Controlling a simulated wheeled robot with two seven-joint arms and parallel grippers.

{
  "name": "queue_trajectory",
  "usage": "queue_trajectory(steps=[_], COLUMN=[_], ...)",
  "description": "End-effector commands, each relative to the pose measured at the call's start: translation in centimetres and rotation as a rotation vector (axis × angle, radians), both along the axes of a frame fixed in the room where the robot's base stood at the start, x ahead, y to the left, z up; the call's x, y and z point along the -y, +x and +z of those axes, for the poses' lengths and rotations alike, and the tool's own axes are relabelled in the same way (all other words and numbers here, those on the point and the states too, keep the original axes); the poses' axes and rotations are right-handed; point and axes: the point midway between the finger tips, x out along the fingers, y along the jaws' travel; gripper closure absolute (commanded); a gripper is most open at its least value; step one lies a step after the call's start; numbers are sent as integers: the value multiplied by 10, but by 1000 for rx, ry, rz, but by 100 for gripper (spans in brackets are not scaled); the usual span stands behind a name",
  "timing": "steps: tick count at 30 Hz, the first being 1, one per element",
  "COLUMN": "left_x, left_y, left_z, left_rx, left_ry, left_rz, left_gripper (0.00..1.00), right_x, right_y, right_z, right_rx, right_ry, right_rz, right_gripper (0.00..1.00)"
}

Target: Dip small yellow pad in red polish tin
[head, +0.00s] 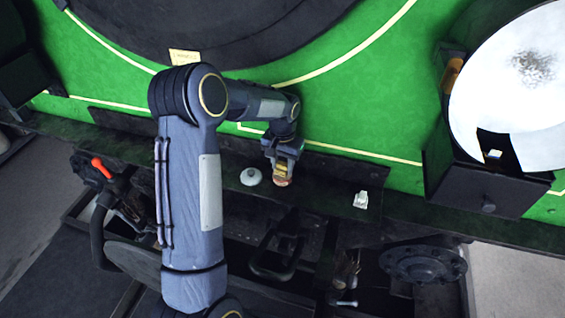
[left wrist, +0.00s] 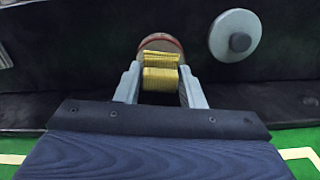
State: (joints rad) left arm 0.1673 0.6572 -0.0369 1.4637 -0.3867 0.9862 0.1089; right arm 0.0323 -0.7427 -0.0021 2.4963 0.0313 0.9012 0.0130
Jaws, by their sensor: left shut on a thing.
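My left gripper (head: 284,166) reaches in from the left, pointing down over a dark ledge in front of the green panel. It is shut on the small yellow pad, which shows between the two grey fingers in the left wrist view (left wrist: 161,78). Just beyond the pad is the round red-rimmed polish tin (left wrist: 160,43), partly hidden behind the pad; in the head view the tin (head: 282,182) shows below the fingertips. I cannot tell whether the pad touches the tin's contents. My right gripper is not in view.
A round grey-white lid with a knob (head: 251,176) lies left of the tin, and also shows in the left wrist view (left wrist: 234,35). A small white object (head: 361,199) sits to the right on the ledge (head: 325,186). A large white disc (head: 510,90) stands at the upper right.

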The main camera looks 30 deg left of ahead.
Motion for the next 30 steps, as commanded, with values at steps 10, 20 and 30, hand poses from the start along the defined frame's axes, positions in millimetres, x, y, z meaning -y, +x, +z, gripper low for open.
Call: queue_trajectory(steps=[10, 20, 30], left_x=[0, 0, 0], left_y=[0, 0, 0], left_z=[-2, -6, -10], left_rx=[0, 0, 0], left_ry=[0, 0, 0], left_rz=[0, 0, 0], left_gripper=[86, 86, 86], right_x=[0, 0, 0], right_y=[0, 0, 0], right_z=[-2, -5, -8], right_rx=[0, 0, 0], right_ry=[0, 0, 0], right_rz=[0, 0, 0], right_gripper=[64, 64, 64])
